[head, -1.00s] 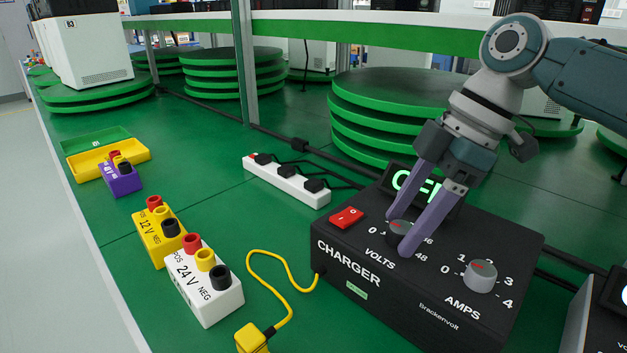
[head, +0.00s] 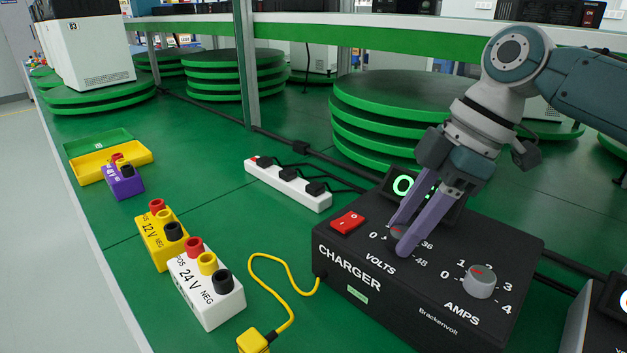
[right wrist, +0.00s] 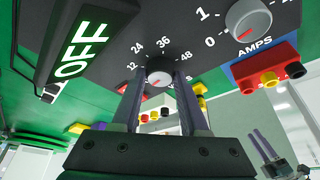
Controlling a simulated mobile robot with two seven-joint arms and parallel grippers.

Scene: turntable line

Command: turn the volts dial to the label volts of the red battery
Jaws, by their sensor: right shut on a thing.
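The volts dial (right wrist: 160,68) is a grey knob on the black charger (head: 430,270), with marks 12, 24, 36 and 48 around it. My right gripper (head: 399,240) is shut on this dial, one finger on each side. The dial's pointer is hard to read between the fingers. The charger's display (right wrist: 85,52) reads OFF. A red battery (right wrist: 266,74) with red, yellow and black terminals lies beyond the charger in the right wrist view; its volts label is not readable. My left gripper (right wrist: 266,143) shows small in the right wrist view, fingers apart; it is outside the head view.
The amps dial (head: 480,282) is right of the volts dial, and a red switch (head: 347,222) is left of it. A 24 V white battery (head: 208,291), a yellow 12 V battery (head: 160,240) and a purple battery (head: 123,183) stand left. A yellow cable (head: 285,258) loops beside the charger.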

